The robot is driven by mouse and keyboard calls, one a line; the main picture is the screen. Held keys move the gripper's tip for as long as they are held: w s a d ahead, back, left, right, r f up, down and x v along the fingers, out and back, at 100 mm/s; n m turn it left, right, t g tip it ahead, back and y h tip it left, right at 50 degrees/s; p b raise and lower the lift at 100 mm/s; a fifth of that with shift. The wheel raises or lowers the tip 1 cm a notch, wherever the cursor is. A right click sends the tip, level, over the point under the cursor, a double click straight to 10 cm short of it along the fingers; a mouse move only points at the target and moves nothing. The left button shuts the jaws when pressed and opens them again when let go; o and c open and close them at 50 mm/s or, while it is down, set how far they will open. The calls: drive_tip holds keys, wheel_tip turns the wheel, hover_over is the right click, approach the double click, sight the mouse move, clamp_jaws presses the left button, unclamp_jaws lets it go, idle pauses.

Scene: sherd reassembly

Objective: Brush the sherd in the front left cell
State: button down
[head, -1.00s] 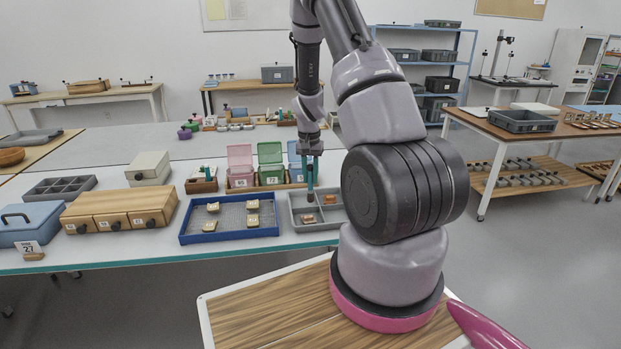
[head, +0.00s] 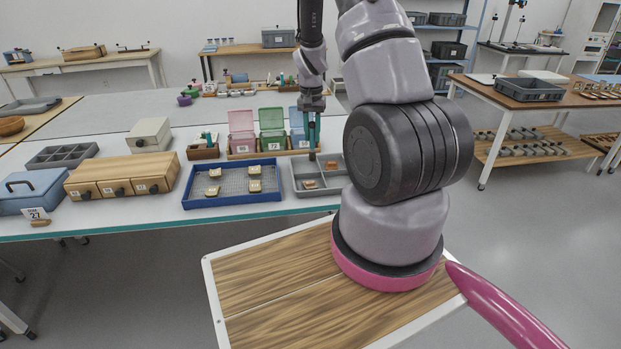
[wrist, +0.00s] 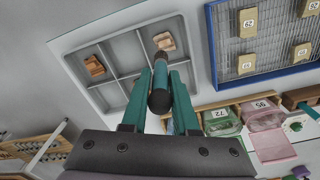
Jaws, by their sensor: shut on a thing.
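My gripper (head: 312,142) is shut on a teal brush with a dark end (wrist: 160,98), which points down over the grey divided tray (head: 299,192). One brown sherd (head: 309,183) lies in the tray's front left cell; it also shows in the wrist view (wrist: 163,41), just beyond the brush's far tip. In the head view the brush tip shows a little above and behind that sherd, seemingly apart from it.
A blue-rimmed mesh tray (head: 232,203) with several numbered sherds stands left of the grey tray. Pink (head: 241,130) and green (head: 271,130) lidded boxes stand close behind. A wooden drawer box (head: 122,178) is further left. My arm hides the table to the right.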

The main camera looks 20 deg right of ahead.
sight(312, 151)
drive_tip(key=shift+f, duration=0.1)
drive_tip(key=shift+d+f, duration=0.1)
drive_tip(key=shift+f, duration=3.2)
drive_tip(key=shift+f, duration=1.1)
idle(2.9)
drive_tip(key=shift+w+r, duration=0.1)
